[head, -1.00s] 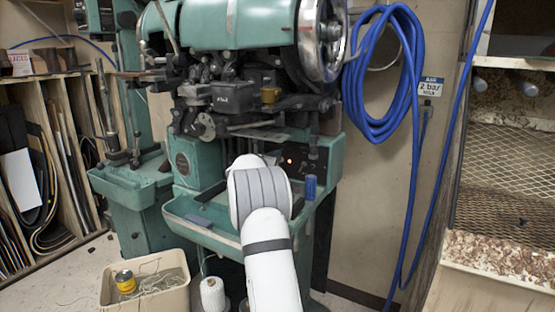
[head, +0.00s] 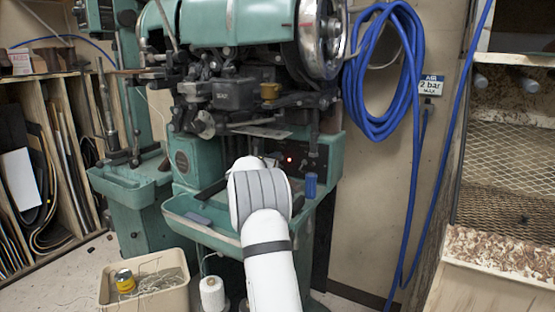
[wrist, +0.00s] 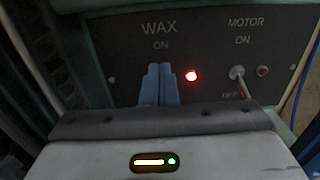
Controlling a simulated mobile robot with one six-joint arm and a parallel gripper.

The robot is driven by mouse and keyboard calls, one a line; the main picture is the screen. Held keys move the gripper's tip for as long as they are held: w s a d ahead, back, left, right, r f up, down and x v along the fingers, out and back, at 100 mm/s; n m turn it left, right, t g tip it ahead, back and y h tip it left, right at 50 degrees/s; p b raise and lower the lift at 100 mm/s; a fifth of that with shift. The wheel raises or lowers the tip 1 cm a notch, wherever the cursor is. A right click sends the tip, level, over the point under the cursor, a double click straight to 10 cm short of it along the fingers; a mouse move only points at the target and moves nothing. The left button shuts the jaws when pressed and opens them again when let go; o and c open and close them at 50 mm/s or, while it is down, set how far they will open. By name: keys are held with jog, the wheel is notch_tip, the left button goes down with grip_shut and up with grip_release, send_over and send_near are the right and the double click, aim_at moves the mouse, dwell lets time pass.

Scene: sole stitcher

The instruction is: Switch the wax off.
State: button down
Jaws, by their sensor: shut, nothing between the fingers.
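The dark control panel (wrist: 125,65) fills the upper wrist view, with a WAX label on its left and a MOTOR label on its right. A red lamp (wrist: 191,76) beside the wax position is lit; it also glows in the head view (head: 290,161). My gripper (wrist: 160,68) is shut and empty, its blue fingers side by side just below the wax ON mark. The fingers hide the wax switch, so its position and any contact cannot be told. In the head view my arm hides the gripper.
The motor toggle (wrist: 239,80) is close to the right of the lamp, its lever pointing down. A blue spool (head: 311,185) stands right of my arm on the green stitcher (head: 180,210). A blue hose coil (head: 351,80) hangs at the right.

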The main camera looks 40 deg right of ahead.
jog(key=shift+f, duration=0.25)
jog(key=shift+r, duration=0.15)
jog(key=shift+r+p, duration=0.45)
jog(key=shift+r, duration=0.15)
jog(key=b+v, duration=0.4)
jog(key=v, duration=0.6)
dwell(0.3)
